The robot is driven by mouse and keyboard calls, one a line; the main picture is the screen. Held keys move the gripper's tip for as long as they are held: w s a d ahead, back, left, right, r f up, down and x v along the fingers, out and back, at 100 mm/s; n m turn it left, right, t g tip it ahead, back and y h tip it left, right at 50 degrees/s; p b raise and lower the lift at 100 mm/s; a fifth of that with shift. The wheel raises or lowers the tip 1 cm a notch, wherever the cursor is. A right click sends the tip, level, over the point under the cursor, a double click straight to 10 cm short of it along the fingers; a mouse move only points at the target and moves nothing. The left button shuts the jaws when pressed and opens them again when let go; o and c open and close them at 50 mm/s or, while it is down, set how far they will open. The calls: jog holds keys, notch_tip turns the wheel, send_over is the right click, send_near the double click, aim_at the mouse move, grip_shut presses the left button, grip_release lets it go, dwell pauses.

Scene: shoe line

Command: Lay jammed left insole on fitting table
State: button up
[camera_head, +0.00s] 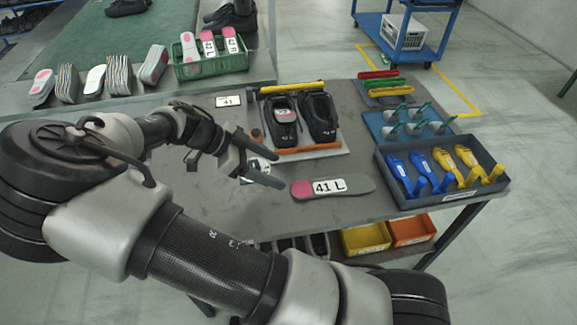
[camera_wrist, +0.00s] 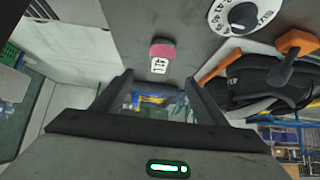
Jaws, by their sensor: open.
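A grey insole with a pink heel end and a white "41 L" label (camera_head: 338,187) lies flat on the grey fitting table (camera_head: 215,225), near its front edge. My gripper (camera_head: 279,172) is open, just left of the pink end, with nothing seen between its fingers. In the wrist view the pink end and label (camera_wrist: 161,58) show beyond the fingertips. Two black shoes stand side by side on a light board behind: the left shoe (camera_head: 284,128) and the right shoe (camera_head: 322,116). A pink and white labelled piece shows inside the left shoe.
A round white dial (camera_wrist: 240,15) is beside my gripper. A dark tray (camera_head: 480,190) of blue and yellow tools stands at the right, with a blue peg board (camera_head: 380,130) behind. Insoles stand in a green crate (camera_head: 215,68) at back left. The table's front left is bare.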

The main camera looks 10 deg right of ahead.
jog(key=s+d+r+n+t+y, duration=0.2)
jog(key=s+d+r+n+y, duration=0.2)
jog(key=s+r+n, duration=0.5)
jog(key=s+d+r+n+t+y, duration=0.3)
jog(key=s+r+n, duration=0.6)
jog(key=r, duration=0.6)
jog(key=shift+s+d+t+y, duration=0.15)
jog(key=shift+d+t+y, duration=0.15)
jog(key=shift+d+y, duration=0.65)
jog(key=shift+a, duration=0.15)
